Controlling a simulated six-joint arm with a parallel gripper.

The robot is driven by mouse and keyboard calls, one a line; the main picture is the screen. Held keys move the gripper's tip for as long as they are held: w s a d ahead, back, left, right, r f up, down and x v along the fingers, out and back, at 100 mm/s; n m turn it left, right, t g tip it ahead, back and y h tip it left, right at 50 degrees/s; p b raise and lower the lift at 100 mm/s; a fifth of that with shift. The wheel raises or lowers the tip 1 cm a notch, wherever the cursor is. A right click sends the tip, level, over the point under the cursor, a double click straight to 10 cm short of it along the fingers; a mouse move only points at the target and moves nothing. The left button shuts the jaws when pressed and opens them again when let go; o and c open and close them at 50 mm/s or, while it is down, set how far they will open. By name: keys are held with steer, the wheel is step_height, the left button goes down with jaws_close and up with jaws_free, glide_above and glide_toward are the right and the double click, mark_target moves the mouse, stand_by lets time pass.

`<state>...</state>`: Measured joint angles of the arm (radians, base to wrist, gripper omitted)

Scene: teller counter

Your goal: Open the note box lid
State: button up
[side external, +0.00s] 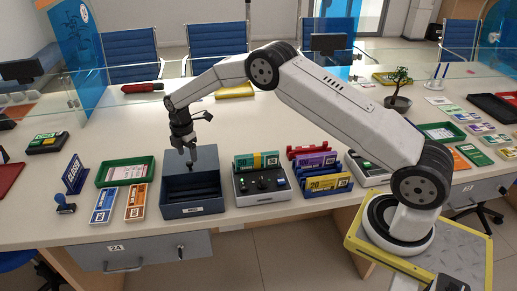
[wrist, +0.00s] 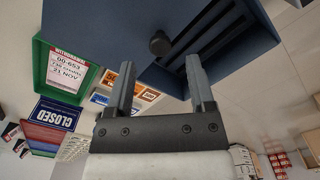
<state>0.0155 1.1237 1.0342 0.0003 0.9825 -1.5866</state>
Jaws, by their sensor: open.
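The note box (side external: 193,209) is a dark blue-grey box on the counter, left of centre. Its lid (side external: 207,160) shows as a lighter panel at the back, and the slotted inside of the box is exposed in front of it. I cannot tell whether the lid is tilted up or slid back. In the wrist view the lid (wrist: 110,25) carries a round dark knob (wrist: 160,43). My gripper (side external: 189,163) is open at the lid. In the wrist view its fingertips (wrist: 160,65) are apart, with the knob seen between and just beyond them. Contact cannot be told.
A green tray (side external: 103,179) with a paper slip, labelled cards (side external: 135,203) and a blue CLOSED sign (side external: 73,175) stand left of the box. A grey control unit (side external: 243,194) and note holders (side external: 328,186) stand close on the right. A glass screen runs behind.

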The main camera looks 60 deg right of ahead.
steer(key=shift+r, duration=2.3)
steer(key=shift+s+r, duration=0.1)
steer(key=s+r+m+t, duration=0.1)
steer(key=s+r+m, duration=0.1)
steer(key=s+m, duration=0.7)
steer(key=s+r+m+t, duration=0.1)
steer(key=s+r+m, duration=0.2)
steer(key=s+m, duration=0.6)
steer(key=s+a, duration=0.1)
steer(key=s, duration=1.2)
steer(key=shift+s+r+t, duration=0.3)
steer(key=shift+s+r, duration=0.05)
